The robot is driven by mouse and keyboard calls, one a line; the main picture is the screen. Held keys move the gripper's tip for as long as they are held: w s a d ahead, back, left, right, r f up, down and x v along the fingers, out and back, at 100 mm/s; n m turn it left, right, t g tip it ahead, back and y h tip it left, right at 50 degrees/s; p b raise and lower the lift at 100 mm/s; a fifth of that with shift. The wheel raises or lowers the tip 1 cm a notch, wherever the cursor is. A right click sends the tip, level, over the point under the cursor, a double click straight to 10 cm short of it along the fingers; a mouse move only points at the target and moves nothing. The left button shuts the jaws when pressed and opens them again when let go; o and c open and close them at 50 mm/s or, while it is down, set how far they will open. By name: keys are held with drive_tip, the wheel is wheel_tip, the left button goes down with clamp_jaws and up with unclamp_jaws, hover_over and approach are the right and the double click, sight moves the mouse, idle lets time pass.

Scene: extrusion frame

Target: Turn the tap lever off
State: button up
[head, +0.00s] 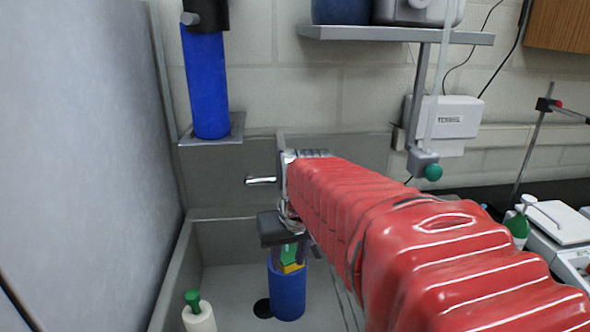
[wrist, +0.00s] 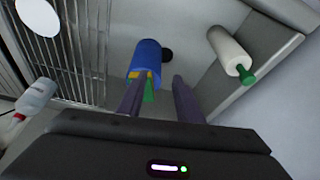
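A short chrome bar (head: 261,180), which looks like the tap lever, sticks out to the left in front of the sink's back wall in the head view. The rest of the tap is hidden behind my red-sleeved arm. My gripper (wrist: 159,80) points down into the sink, below the bar and apart from it. Its two fingers are spread with nothing held between them. In the head view my gripper's dark body shows just above a blue cup, and the fingers are partly hidden. I cannot see the tap lever in the wrist view.
The blue cup (head: 287,297) holding green and yellow items stands in the sink close under my gripper. A white bottle with a green top (head: 199,316) stands at the sink's left. A blue cylinder (head: 207,85) stands on a ledge above. A grey panel (head: 80,150) bounds the left.

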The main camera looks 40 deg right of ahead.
drive_tip(key=w+d+r, duration=0.2)
drive_tip(key=w+d, duration=0.2)
drive_tip(key=d, duration=0.6)
drive_tip(key=w+d+r+n, duration=0.1)
drive_tip(key=w+d+r, duration=0.15)
drive_tip(key=d, duration=0.75)
drive_tip(key=w+d+r, duration=0.1)
drive_tip(key=w+d, duration=0.3)
drive_tip(key=d, duration=0.5)
drive_tip(key=w+d+r+n+t+y, duration=0.1)
drive_tip(key=d+r+n, duration=0.5)
drive_tip(key=r+n, duration=0.1)
drive_tip(key=shift+w+r+n, duration=0.15)
drive_tip(key=shift+w+n, duration=0.1)
drive_tip(key=shift+n, duration=0.25)
drive_tip(key=x, duration=1.2)
drive_tip(key=shift+w+d, duration=0.1)
drive_tip(key=shift+w, duration=0.1)
drive_tip(key=shift+r, duration=0.1)
clamp_jaws()
